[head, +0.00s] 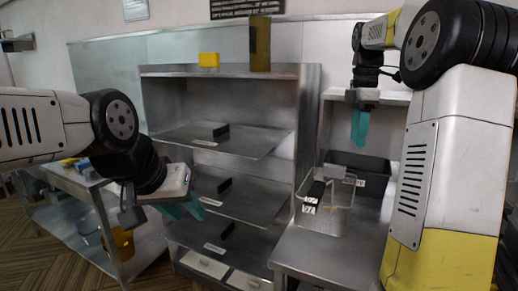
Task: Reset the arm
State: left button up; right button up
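My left arm comes in from the left, and its gripper (186,208) hangs in front of the metal shelf unit. Its teal fingers show as two separate tips with nothing between them. My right arm stands large at the right. Its gripper (360,127) points down above the right-hand counter, over the area of the dark bin and wire basket. Its teal fingers overlap from this angle, so their gap cannot be told. No object shows in them.
The metal shelf unit (222,142) has several tiers. A yellow box (209,60) and a tall brown box (260,43) stand on top. A wire fryer basket (335,217) and a dark bin (374,172) sit on the right counter (318,256). A low metal table (75,180) stands at left.

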jog(key=s+a+f+m+t, duration=0.2)
jog(key=s+a+m, duration=0.2)
jog(key=s, duration=0.4)
jog(key=s+a+f+m+t+y, duration=0.1)
jog(key=s+a+f+m+t, duration=0.1)
jog(key=s+m, duration=0.4)
jog(key=s+a+f+m+t+y, duration=0.1)
jog(key=s+a+f+m, duration=0.3)
jog(key=s, duration=0.5)
jog(key=a+m+t, duration=0.1)
jog(key=a, duration=0.1)
jog(key=shift+s+a+f+m, duration=0.15)
jog(key=shift+s+a+m, duration=0.15)
jog(key=shift+a+m, duration=0.1)
